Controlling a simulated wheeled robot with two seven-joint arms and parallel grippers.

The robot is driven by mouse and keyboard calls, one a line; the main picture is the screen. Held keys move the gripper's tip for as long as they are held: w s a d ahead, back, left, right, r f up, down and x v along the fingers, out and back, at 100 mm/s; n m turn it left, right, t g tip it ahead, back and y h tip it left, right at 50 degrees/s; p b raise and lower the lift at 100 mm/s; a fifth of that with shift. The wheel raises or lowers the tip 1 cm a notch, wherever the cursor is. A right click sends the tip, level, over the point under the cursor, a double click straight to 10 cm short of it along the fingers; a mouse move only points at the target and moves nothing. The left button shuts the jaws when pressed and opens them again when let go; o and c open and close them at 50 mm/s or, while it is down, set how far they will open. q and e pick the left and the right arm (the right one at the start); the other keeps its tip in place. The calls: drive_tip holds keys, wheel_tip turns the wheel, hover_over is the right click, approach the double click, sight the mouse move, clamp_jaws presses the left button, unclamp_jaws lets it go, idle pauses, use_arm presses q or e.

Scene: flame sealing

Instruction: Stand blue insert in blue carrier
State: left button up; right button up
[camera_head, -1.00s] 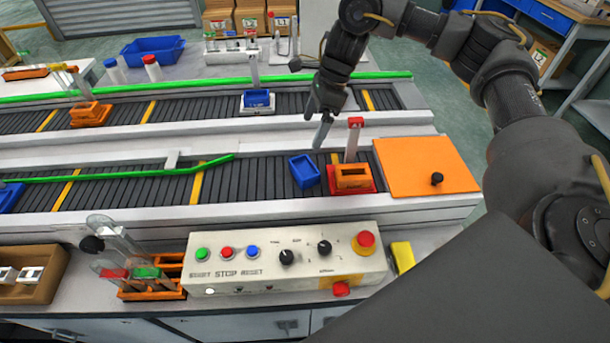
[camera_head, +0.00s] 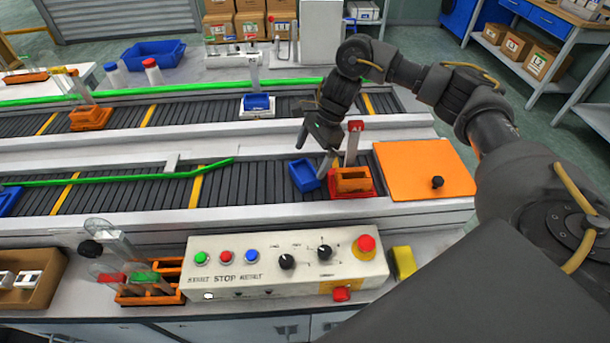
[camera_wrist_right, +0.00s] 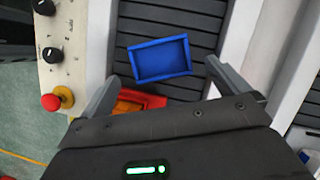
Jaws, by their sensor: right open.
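The blue insert (camera_head: 304,175), a small open blue box, sits at an angle on the near conveyor, just left of a red carrier. It also shows whole in the right wrist view (camera_wrist_right: 160,59). My right gripper (camera_head: 314,150) is open and empty above it. In the wrist view its two fingers lie on either side of the insert, apart from it. A blue piece (camera_head: 9,199) is cut off at the left edge of the near conveyor; I cannot tell if it is the blue carrier. My left gripper is out of view.
The red carrier (camera_head: 366,191) with an orange insert (camera_head: 352,179) and an upright red-topped post stands close to the right gripper. An orange plate (camera_head: 420,171) lies to the right. A control box (camera_head: 285,270) is in front.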

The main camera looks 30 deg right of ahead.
sight(301, 175)
drive_tip(key=shift+x, duration=2.95)
drive_tip(key=c, duration=1.1)
drive_tip(key=shift+c, duration=0.2)
drive_tip(key=shift+r, duration=0.1)
drive_tip(key=shift+w+r, duration=0.1)
drive_tip(key=shift+r, duration=0.4)
wheel_tip(301, 175, up, 2)
drive_tip(key=shift+r+b, duration=0.2)
drive_tip(key=shift+b, duration=0.15)
drive_tip(key=s+a+r+b, duration=0.2)
drive_tip(key=s+a+r, duration=0.4)
drive_tip(key=s+r, duration=0.3)
drive_tip(key=s, duration=0.3)
drive_tip(key=shift+s+a+r, duration=0.25)
drive_tip(key=shift+s, duration=0.05)
